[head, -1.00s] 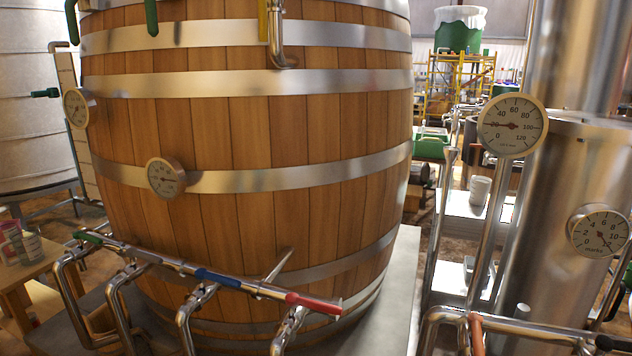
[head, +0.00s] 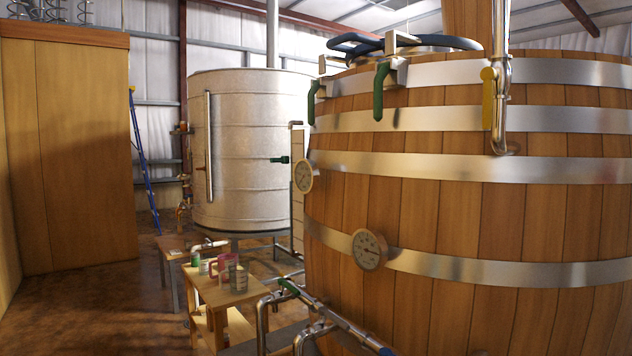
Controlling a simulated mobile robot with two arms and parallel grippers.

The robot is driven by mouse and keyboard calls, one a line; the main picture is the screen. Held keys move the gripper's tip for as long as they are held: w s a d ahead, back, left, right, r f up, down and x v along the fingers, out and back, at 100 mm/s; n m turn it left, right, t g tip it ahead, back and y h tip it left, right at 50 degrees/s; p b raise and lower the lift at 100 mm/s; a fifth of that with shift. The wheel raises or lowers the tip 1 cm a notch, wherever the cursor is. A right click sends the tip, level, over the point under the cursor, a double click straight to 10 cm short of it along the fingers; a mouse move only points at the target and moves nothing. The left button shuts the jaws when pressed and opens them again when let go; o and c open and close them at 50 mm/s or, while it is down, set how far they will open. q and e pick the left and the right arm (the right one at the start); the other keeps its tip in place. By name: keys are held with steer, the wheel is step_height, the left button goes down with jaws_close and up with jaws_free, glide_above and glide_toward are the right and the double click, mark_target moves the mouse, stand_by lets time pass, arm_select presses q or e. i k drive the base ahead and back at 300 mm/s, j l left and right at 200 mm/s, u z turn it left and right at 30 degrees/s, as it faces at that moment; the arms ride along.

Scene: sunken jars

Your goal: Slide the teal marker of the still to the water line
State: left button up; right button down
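A teal piece (head: 279,160) that looks like the marker sticks out to the left from an upright pale scale board (head: 297,190). The board stands between the pale metal tank (head: 240,110) and the wooden vat (head: 460,220). The scale's lines are too small to read, and I cannot make out a water line. The metal tank has an upright tube (head: 209,145) on its front with a small reddish-brown piece (head: 199,168) beside it. I cannot tell which vessel is the still. Neither of my grippers shows in the head view.
A low wooden table (head: 232,292) with cups stands in front of the tank. Pipes with a green-handled valve (head: 289,286) run along the vat's foot. Two dials sit on the vat. A blue ladder (head: 145,160) leans at the left. Brown floor (head: 100,310) is clear at the lower left.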

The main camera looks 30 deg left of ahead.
mark_target(284, 159)
steer(key=i+j+z, duration=0.1)
steer(key=j, duration=0.85)
steer(key=i+j+z, duration=0.1)
steer(key=j, duration=0.85)
steer(key=i+j+z, duration=0.1)
steer(key=i+j, duration=0.15)
steer(key=j, duration=0.7)
steer(key=j+z, duration=0.1)
steer(key=j, duration=0.85)
steer(key=i, duration=0.05)
